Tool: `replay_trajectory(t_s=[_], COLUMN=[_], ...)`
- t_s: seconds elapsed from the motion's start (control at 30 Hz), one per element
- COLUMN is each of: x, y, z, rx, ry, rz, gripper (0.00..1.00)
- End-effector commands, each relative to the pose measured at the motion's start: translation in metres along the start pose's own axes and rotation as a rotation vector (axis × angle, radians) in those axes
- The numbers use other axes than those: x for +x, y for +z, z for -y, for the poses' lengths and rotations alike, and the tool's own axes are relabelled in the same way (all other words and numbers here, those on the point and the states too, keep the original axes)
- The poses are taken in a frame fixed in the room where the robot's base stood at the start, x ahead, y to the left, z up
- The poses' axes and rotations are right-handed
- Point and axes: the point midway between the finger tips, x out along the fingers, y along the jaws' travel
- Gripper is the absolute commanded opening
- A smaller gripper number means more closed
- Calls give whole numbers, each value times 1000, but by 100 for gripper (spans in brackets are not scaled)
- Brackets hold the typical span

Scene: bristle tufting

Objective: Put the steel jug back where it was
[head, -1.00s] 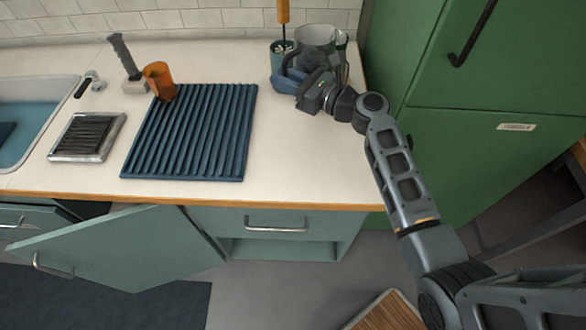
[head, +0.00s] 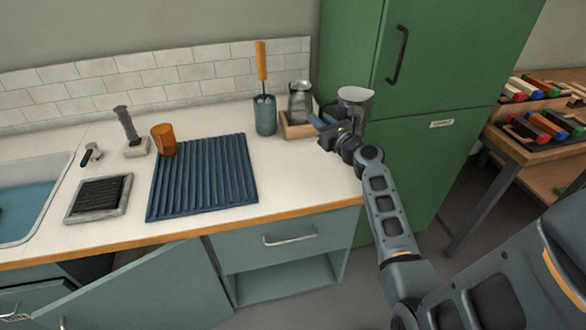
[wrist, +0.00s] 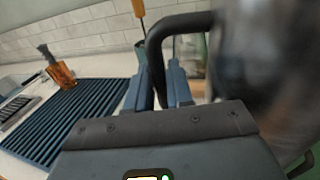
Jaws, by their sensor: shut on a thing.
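The steel jug (head: 356,97) is held up by my gripper (head: 324,121) at the right end of the counter, in front of the green cabinet. In the wrist view my gripper (wrist: 162,78) is shut on the jug's dark handle (wrist: 157,55). The jug's body (wrist: 262,65) fills the right side there, close and blurred. The jug looks roughly upright in the head view. My wrist hides part of its lower side, and I cannot see clear contact with anything below it.
A blue ribbed mat (head: 202,180) and orange cup (head: 164,139) lie farther left. The front right counter is clear.

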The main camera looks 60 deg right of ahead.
Motion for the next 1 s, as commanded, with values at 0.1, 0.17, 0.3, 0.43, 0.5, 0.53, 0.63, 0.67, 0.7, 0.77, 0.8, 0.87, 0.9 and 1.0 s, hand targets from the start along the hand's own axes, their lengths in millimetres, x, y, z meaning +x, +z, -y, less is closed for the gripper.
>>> replay_trajectory(t_s=[0.1,0.17,0.3,0.43,0.5,0.53,0.63,0.67,0.7,0.77,0.8,0.87,0.9,1.0], x=[3,4,7,9,10,10,10,10,10,10,10,10,10,10], y=[-15,-23,-40,-51,-54,-55,-58,-60,-64,-72,-78,-86,-90,-96], z=[-26,-38,-66,-85,-92,-94,-98,-98,-98,-98,-98,-98,-98,-98], rx=[0,-1,-1,-1,-2,-3,-2,-2,-1,-3,-1,-2,-1,-2], ry=[5,5,6,4,5,4,2,2,2,2,3,3,3,3], rz=[0,0,0,2,2,2,2,2,1,1,1,0,1,2], gripper=[0,0,0,0,0,0,0,0,0,0,0,0,0,0])
